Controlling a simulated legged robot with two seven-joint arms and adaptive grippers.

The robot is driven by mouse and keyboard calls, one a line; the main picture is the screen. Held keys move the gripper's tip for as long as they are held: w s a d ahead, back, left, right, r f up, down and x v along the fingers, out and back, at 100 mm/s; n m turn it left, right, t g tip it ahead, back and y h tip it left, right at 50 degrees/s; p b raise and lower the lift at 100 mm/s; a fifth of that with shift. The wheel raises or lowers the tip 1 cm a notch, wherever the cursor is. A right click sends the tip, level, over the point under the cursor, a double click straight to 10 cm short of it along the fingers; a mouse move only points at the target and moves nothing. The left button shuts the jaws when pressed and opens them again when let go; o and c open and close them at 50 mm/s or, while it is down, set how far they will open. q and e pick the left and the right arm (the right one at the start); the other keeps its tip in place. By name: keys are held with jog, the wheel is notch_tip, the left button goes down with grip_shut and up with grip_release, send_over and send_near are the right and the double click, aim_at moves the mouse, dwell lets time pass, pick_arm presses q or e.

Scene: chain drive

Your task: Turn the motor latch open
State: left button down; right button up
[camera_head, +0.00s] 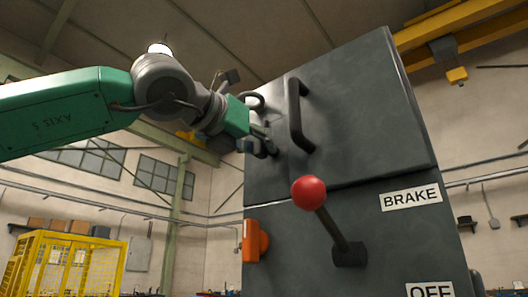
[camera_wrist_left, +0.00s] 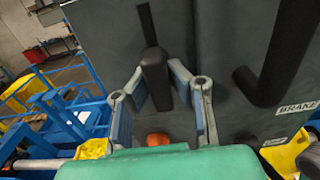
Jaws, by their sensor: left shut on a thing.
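A dark, upright latch handle (camera_wrist_left: 153,68), which I take to be the motor latch, stands on the face of the dark grey cabinet (camera_head: 350,120). My left gripper (camera_head: 262,132) is at the cabinet's upper left, beside the black door handle (camera_head: 298,115). In the head view the gripper hides much of the latch. My right gripper is in neither view.
A brake lever with a red ball (camera_head: 309,193) sticks out below the door handle. An orange block (camera_head: 254,240) sits on the cabinet's left edge, below the gripper. A yellow cage (camera_head: 65,265) stands at lower left. The space left of the cabinet is open.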

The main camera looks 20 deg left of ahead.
pick_arm(q)
jog(key=shift+s+a+r, duration=0.1)
jog(key=shift+s+r, duration=0.1)
jog(key=shift+r, duration=0.2)
jog(key=c, duration=1.5)
grip_release()
jog(key=shift+s+a, duration=0.1)
jog(key=shift+s, duration=0.2)
jog(key=shift+w+a+f, duration=0.1)
jog(key=shift+w+f, duration=0.1)
jog(key=shift+f, duration=0.05)
jog(key=v, duration=1.2)
jog(key=shift+s+r, duration=0.1)
jog(key=shift+s, duration=0.05)
